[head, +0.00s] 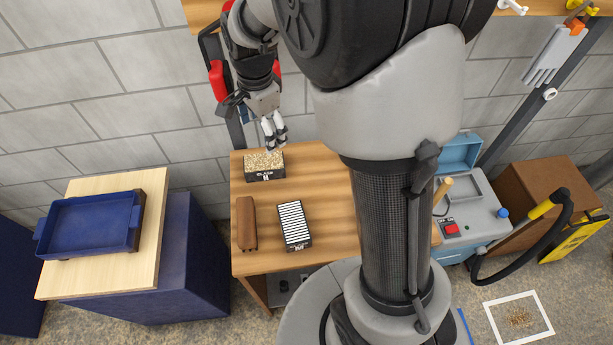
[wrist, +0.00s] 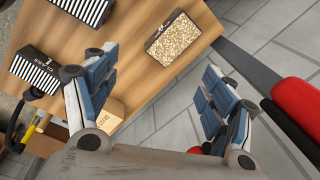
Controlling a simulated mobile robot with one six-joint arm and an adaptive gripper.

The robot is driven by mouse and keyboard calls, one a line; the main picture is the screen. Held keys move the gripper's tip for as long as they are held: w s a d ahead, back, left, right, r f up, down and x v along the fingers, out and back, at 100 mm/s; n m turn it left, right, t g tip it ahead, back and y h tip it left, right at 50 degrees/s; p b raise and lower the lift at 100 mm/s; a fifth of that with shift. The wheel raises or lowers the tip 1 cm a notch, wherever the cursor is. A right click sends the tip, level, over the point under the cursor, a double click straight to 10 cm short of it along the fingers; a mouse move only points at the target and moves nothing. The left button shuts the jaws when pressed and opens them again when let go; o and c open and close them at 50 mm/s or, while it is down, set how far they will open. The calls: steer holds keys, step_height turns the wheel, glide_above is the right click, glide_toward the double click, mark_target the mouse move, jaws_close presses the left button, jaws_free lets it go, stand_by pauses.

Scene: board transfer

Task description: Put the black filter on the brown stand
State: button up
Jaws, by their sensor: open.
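Black-cased filter boxes lie on the wooden table. One with white stripes (head: 296,226) is at the front; it also shows at the top left of the wrist view (wrist: 85,7). A second striped one (wrist: 40,72) shows only in the wrist view. Another black box (head: 265,166) has a speckled gold top and stands near the back left; it is also in the wrist view (wrist: 184,42). A long brown block (head: 246,223), possibly the brown stand, lies left of the front striped box. My gripper (head: 275,143) is open and empty above the gold-topped box.
A blue tray (head: 88,226), with a brown piece beside it, sits on a pale board at left. A tan box (wrist: 103,116) is on the table. A brown cabinet (head: 525,193) and a grey-blue machine (head: 470,215) stand at right. My column hides part of the table.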

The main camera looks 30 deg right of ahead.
steer(key=s+r+n+t, duration=0.2)
steer(key=s+r+n, duration=0.6)
steer(key=s+r, duration=0.4)
steer(key=s+n+t, duration=0.1)
steer(key=s+n, duration=0.6)
steer(key=s, duration=0.5)
steer(key=shift+s+a+f+n, duration=0.15)
steer(key=shift+s+f+n, duration=0.1)
steer(key=shift+s+n, duration=0.1)
